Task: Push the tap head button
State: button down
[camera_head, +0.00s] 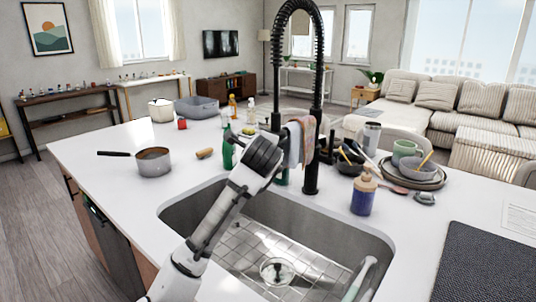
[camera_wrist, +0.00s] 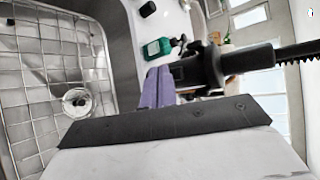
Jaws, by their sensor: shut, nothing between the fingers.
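The black tap (camera_head: 311,170) with its spring hose stands at the back of the sink. Its black tap head (camera_head: 276,121) hangs above my wrist in the head view. In the wrist view the tap head (camera_wrist: 224,66) lies sideways, joined to the spring at the right. My gripper (camera_wrist: 160,72) shows as two purple fingers closed together, empty. The fingertips are right beside the left end of the tap head; I cannot tell whether they touch it. The button cannot be made out. In the head view my wrist hides the fingertips.
The steel sink (camera_head: 175,215) with a wire grid lies below my arm. A green bottle (camera_head: 228,150) and a purple soap bottle (camera_head: 362,196) stand near the tap. A saucepan (camera_head: 154,162) is left; stacked dishes (camera_head: 412,178) are right. The left front counter is clear.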

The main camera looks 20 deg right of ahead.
jog(key=s+a+b, duration=0.1)
jog(key=s+a, duration=0.2)
jog(key=a, duration=0.2)
jog(key=shift+s, duration=0.2)
dwell(0.4)
